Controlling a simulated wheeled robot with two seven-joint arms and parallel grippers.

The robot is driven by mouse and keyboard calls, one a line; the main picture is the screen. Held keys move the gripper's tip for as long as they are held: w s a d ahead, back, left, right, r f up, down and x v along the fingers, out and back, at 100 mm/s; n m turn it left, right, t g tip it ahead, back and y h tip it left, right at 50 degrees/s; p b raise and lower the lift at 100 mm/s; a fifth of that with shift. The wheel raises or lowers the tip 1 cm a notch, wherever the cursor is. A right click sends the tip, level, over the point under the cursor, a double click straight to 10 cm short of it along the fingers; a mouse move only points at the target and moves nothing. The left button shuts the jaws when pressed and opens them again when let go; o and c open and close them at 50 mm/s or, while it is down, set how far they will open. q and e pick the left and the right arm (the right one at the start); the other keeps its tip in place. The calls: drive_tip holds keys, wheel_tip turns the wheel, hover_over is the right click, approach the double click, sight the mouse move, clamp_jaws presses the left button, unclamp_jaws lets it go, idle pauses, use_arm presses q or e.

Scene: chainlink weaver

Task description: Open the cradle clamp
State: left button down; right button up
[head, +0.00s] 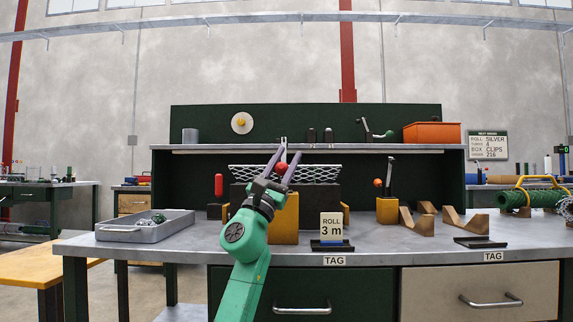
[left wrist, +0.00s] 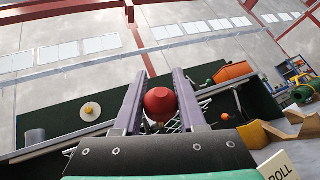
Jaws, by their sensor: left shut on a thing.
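My left gripper (head: 289,152) reaches up in front of the bench and is shut on a red knob (head: 282,167). In the left wrist view the red knob (left wrist: 160,104) sits between the two purple fingers. What the knob is fixed to is mostly hidden behind the gripper. Silver chainlink mesh (head: 320,174) lies along the top of a dark cradle block behind it. A yellow block (head: 284,222) stands below the gripper. I cannot tell from these views how far the clamp is open. My right gripper is out of view.
A red upright handle (head: 219,185) stands left of the gripper. A yellow block (head: 387,211) with an orange-knobbed lever is to the right. A "ROLL 3 m" sign (head: 331,227) stands at the front. A grey tray (head: 120,233) is at the left; wooden V-supports (head: 408,222) are right.

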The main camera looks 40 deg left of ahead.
use_arm(q)
drive_tip(key=shift+d+f+h, duration=0.1)
drive_tip(key=shift+d+h, duration=0.1)
drive_tip(key=shift+h, duration=0.1)
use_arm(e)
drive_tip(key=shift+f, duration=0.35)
use_arm(q)
drive_tip(key=c, duration=0.6)
unclamp_jaws()
drive_tip(key=shift+o, duration=0.6)
drive_tip(key=shift+s+d, duration=0.15)
drive_tip(key=shift+s, duration=0.05)
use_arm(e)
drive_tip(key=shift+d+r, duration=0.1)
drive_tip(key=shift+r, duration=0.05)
